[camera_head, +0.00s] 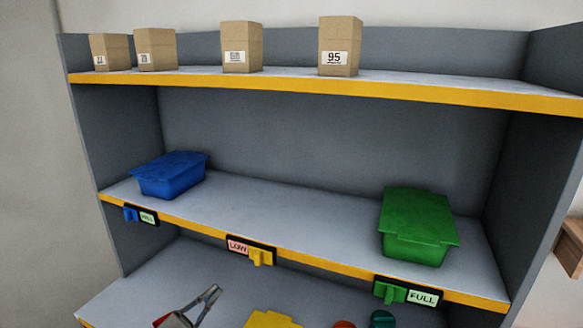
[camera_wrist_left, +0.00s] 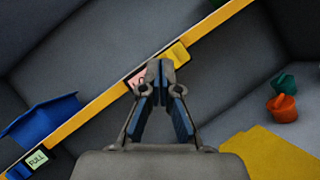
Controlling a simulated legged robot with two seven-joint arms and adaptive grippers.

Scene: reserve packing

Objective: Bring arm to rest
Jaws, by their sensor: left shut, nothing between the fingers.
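My left gripper (camera_head: 212,294) shows at the bottom of the head view, in front of the lower shelf. In the left wrist view my left gripper (camera_wrist_left: 159,68) has its fingertips together, with nothing between them. The fingertips overlap the yellow shelf edge and the pink LOW label in that view. My right gripper is in neither view.
A blue bin (camera_head: 170,177) and a green bin (camera_head: 414,226) stand on the middle shelf (camera_head: 290,222). Several boxes, one marked 95 (camera_head: 340,45), line the top shelf. A yellow item (camera_head: 272,319) and small red and green pieces (camera_head: 383,319) lie on the lower shelf.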

